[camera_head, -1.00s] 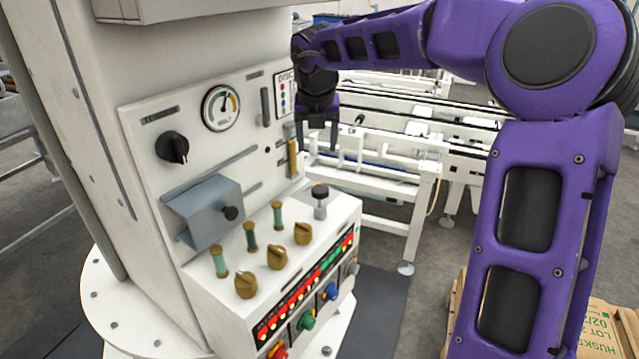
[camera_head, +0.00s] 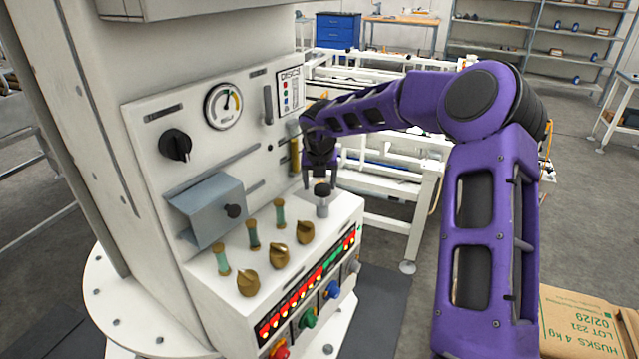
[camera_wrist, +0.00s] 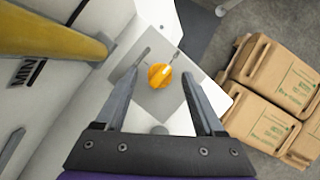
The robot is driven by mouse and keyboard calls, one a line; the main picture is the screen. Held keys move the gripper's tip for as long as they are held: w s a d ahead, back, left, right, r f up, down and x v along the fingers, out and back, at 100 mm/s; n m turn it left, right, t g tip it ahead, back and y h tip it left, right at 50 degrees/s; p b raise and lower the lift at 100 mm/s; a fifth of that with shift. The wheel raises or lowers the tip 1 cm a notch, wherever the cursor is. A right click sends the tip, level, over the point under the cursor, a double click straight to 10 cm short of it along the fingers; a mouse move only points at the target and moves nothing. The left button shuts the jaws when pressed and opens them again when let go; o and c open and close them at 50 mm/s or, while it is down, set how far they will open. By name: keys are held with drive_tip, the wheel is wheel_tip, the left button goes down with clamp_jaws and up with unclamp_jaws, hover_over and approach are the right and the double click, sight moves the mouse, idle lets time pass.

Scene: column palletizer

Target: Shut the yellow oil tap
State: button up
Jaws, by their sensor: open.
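A round orange-yellow tap knob (camera_wrist: 160,76) sits on a grey square plate in the wrist view, framed between the fingertips. My gripper (camera_wrist: 160,72) is open and empty, pointing down over it; whether the fingers reach its height I cannot tell. In the head view my gripper (camera_head: 320,179) hangs just above a short post with a dark cap (camera_head: 322,192) at the console's far end. Whether this post carries the orange-yellow knob I cannot tell. A yellow oil gauge tube (camera_wrist: 50,35) marked MIN stands on the panel, partly hidden by my gripper in the head view (camera_head: 294,155).
Three brass knobs (camera_head: 280,255) and three green tubes (camera_head: 253,235) stand on the console nearer the camera. A grey box (camera_head: 205,208) juts from the panel at left. Cardboard cartons (camera_wrist: 270,130) lie on the right. A white conveyor frame (camera_head: 390,200) stands behind.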

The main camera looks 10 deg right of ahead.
drive_tip(key=shift+f, duration=0.15)
clamp_jaws()
idle(0.4)
